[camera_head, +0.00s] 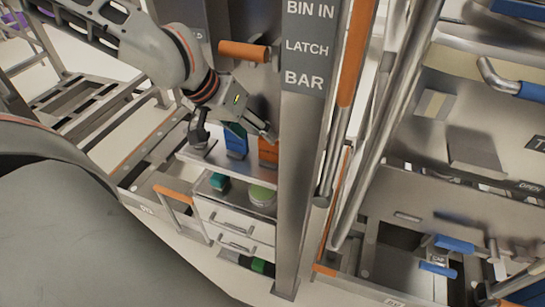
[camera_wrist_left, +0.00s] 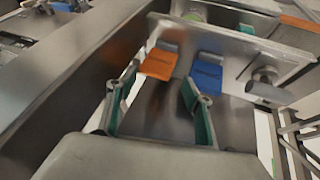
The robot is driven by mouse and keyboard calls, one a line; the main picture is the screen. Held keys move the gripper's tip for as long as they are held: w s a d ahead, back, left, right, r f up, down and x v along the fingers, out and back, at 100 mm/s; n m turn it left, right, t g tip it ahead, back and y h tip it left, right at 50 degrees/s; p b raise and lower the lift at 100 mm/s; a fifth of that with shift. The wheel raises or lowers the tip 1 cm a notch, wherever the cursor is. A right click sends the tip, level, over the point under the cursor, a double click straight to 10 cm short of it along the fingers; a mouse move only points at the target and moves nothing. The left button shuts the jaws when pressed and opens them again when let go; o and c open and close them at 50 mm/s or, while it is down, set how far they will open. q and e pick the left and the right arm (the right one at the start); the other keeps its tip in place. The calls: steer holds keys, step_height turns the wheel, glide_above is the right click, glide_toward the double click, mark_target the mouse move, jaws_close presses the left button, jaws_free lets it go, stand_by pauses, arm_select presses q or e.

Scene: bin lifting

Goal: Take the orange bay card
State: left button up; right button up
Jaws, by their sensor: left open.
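The orange bay card (camera_head: 268,152) stands upright in the shelf bay, just left of the tall post. In the left wrist view the orange card (camera_wrist_left: 159,63) lies ahead of the gap between my fingers. A blue card (camera_head: 236,142) stands beside it; in the left wrist view the blue card (camera_wrist_left: 207,75) is to its right, ahead of my right-hand finger. My left gripper (camera_head: 234,137) is open and empty, above and in front of the cards. Its teal-padded fingers show in the left wrist view (camera_wrist_left: 160,84), apart from both cards. My right gripper is not seen.
The tall post (camera_head: 303,130), labelled BIN IN, LATCH and BAR, rises close beside the orange card. An orange handle (camera_head: 244,51) sticks out above my gripper. Below are a green round item (camera_head: 262,195) and white drawers (camera_head: 236,225).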

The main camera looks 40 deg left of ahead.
mark_target(266, 142)
arm_select(q)
steer(key=b+x, duration=0.2)
steer(key=x, duration=0.2)
steer(key=shift+w+d+f, duration=0.2)
steer(key=shift+w, duration=0.2)
steer(key=shift+w+d+f, duration=0.15)
steer(key=shift+w+f, duration=0.2)
steer(key=shift+r, duration=0.15)
steer(key=shift+c, duration=0.2)
steer(key=c, duration=1)
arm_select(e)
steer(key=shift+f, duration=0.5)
